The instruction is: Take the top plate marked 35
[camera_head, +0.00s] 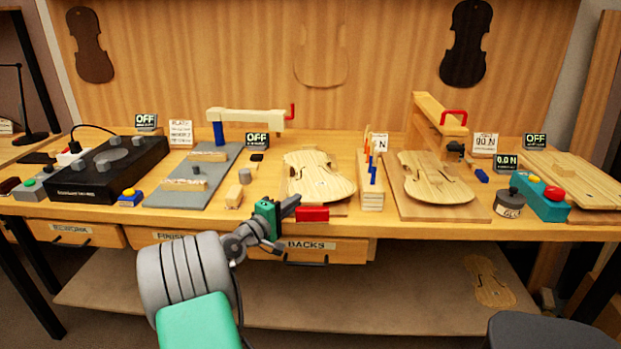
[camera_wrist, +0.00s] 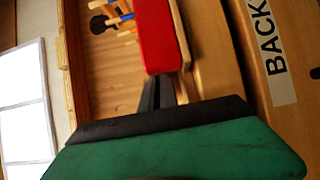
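No number 35 can be read on any plate in these views. A pale violin plate (camera_head: 318,176) lies on the bench just beyond my gripper. A second pale plate with f-holes (camera_head: 436,179) lies on a board to the right, under a wooden frame. Another violin-shaped plate (camera_head: 488,281) rests on the lower shelf at right. My gripper (camera_head: 296,203) is at the bench's front edge, beside a red block (camera_head: 312,214). In the wrist view its dark fingers (camera_wrist: 162,92) look close together, with the red block (camera_wrist: 157,36) just past the tips. No plate is between them.
Drawers, one labelled BACKS (camera_head: 306,246), sit under the bench edge by my arm. A rack (camera_head: 371,183) stands between the two plates. A wooden clamp arm (camera_head: 247,116) stands behind left. A glue pot (camera_head: 509,203) and teal button box (camera_head: 540,199) are at right.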

